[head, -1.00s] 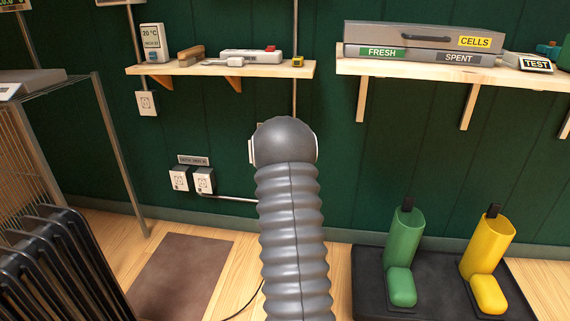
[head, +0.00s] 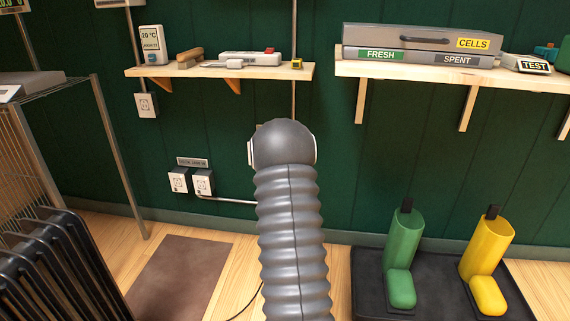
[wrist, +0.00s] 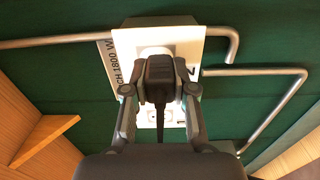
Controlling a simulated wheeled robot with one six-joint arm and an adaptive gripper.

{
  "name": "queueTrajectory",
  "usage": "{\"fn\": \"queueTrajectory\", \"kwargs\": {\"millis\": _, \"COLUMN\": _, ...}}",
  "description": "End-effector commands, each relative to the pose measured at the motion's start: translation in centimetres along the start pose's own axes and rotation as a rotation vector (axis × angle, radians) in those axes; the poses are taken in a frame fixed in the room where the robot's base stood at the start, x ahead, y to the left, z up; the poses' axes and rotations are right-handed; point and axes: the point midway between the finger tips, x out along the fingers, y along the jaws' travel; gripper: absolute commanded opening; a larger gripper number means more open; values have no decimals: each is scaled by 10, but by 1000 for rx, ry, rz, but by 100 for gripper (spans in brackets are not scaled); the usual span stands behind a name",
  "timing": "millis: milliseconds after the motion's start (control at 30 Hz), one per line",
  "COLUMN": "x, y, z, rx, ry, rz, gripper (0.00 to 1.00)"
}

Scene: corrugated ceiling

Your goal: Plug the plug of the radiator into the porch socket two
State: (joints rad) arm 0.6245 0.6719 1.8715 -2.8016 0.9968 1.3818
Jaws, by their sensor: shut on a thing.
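My gripper (wrist: 158,92) is shut on a black plug (wrist: 157,74), with one finger on each side of it. The plug points at a white round outlet on a wall plate (wrist: 188,48); its front end overlaps the outlet, and I cannot tell whether the pins are in. The plate's label reads "CH 1800 W", partly cut off, and a "2" shows right of the plug. A second white outlet face (wrist: 150,115) shows below, partly hidden. In the head view my arm hides the gripper and plug. The black finned radiator (head: 45,265) stands at the lower left.
Metal conduits (wrist: 255,71) run beside the plate, and a wooden shelf edge (wrist: 45,138) is at left. The head view shows other wall sockets (head: 178,181), a wooden shelf (head: 220,71), a wire rack (head: 118,160), and green (head: 404,240) and yellow (head: 485,247) holders on a dark mat.

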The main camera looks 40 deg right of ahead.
Motion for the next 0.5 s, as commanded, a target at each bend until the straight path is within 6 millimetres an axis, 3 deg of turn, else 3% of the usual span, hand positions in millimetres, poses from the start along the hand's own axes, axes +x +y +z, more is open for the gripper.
{"fn": "queueTrajectory", "kwargs": {"millis": 500, "x": 4, "y": 0, "z": 0, "rx": 0, "ry": 0, "rz": 1, "gripper": 0}}
